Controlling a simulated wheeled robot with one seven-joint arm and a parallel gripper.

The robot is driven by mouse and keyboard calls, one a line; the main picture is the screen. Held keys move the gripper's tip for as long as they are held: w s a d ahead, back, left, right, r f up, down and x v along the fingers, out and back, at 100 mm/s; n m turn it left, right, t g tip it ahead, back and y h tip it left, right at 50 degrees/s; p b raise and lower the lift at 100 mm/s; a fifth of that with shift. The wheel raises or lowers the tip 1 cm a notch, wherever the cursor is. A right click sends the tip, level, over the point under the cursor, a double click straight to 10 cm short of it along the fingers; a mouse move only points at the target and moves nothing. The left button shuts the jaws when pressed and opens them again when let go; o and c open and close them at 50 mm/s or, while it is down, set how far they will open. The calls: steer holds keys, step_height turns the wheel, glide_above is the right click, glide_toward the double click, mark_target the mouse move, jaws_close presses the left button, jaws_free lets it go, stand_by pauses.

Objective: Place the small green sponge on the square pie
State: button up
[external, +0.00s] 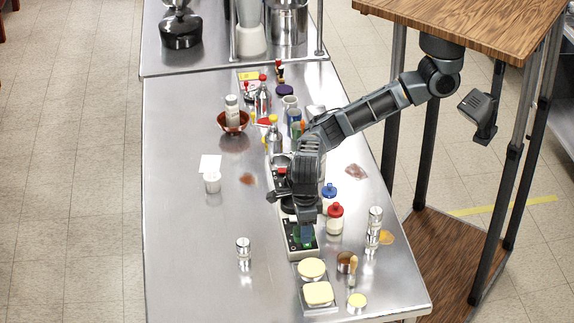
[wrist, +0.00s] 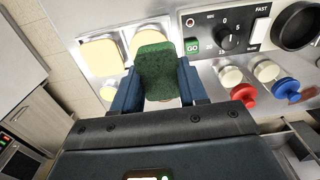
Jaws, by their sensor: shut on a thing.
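The small green sponge (wrist: 156,70) is held between the two blue fingers of my gripper (external: 305,238). In the external view the fingers and a bit of green are over the end of a control-panel appliance (external: 289,231). Two pale yellow-topped pies stand just beyond that end. The squarer pie (external: 318,293) is nearest the table's front edge and also shows at left in the wrist view (wrist: 101,56). The rounder one (external: 311,269) sits between it and the appliance, partly hidden behind the sponge in the wrist view. Neither pie is touched by the gripper.
Right of the pies are a small yellow-topped cup (external: 357,302) and a brown cup (external: 347,261). Red-capped (external: 335,218) and blue-capped (external: 329,197) jars stand right of my gripper. A shaker (external: 243,248) stands left. The table's front left is clear.

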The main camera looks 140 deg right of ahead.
steer(key=p, duration=0.1)
glide_above(317, 284)
step_height(317, 284, down, 6)
steer(key=shift+r, duration=0.15)
steer(key=shift+f+p, duration=0.45)
steer(key=shift+f, duration=1.6)
steer(key=shift+f, duration=0.2)
steer(key=o, duration=1)
steer(key=shift+c, duration=0.2)
steer(key=shift+o, duration=0.2)
steer(key=shift+r, duration=0.1)
step_height(317, 284, up, 12)
steer(key=b, duration=0.1)
